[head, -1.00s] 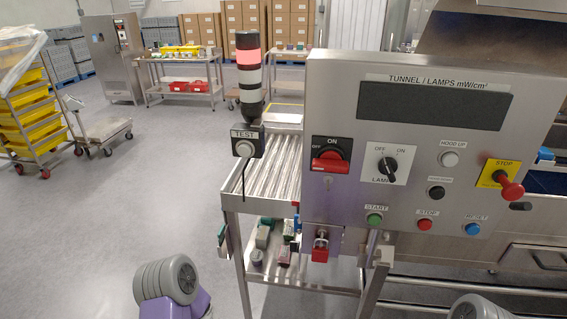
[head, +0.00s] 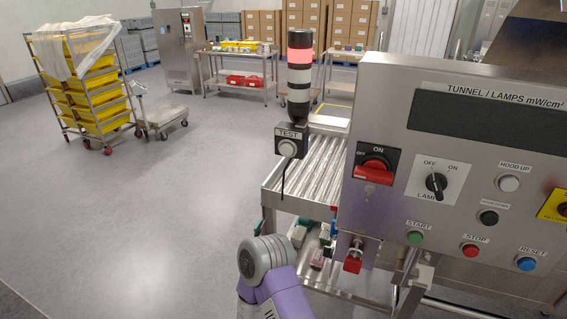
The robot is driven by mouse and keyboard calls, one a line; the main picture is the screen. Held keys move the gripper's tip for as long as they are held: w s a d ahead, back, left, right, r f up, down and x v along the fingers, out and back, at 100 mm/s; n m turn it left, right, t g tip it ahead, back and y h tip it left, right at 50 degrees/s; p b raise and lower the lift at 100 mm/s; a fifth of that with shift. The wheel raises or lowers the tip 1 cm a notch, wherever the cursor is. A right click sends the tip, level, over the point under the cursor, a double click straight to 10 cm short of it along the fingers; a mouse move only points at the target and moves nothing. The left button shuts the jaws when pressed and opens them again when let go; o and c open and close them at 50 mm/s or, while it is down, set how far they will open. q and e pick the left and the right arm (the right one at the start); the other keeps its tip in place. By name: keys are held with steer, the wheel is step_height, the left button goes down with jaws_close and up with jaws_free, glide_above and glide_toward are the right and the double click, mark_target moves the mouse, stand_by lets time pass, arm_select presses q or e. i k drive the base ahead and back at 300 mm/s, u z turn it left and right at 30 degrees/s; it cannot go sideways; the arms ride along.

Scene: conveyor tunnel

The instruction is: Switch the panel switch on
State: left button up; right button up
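The steel control panel (head: 390,215) stands at the right, with a dark display across its top. On its left is a red rotary switch (head: 374,171) on a black plate marked OFF at the left and ON at the top. Its red handle lies about level, towards the OFF side. Right of it is a black LAMPS knob (head: 436,185) on a white plate marked OFF and ON. It seems tilted towards OFF. Neither gripper is in view. Only a grey and purple joint of my arm shows at the bottom middle, apart from the panel.
Green START (head: 415,238), red STOP (head: 470,250) and blue RESET (head: 526,264) buttons line the panel's lower edge. A signal tower (head: 300,75) with its red section lit and a TEST box (head: 290,142) stand left of the panel, by a roller conveyor (head: 315,165).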

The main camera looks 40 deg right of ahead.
mark_target(374, 171)
steer(key=u, duration=0.55)
steer(key=k, duration=0.6)
steer(key=z, duration=1.5)
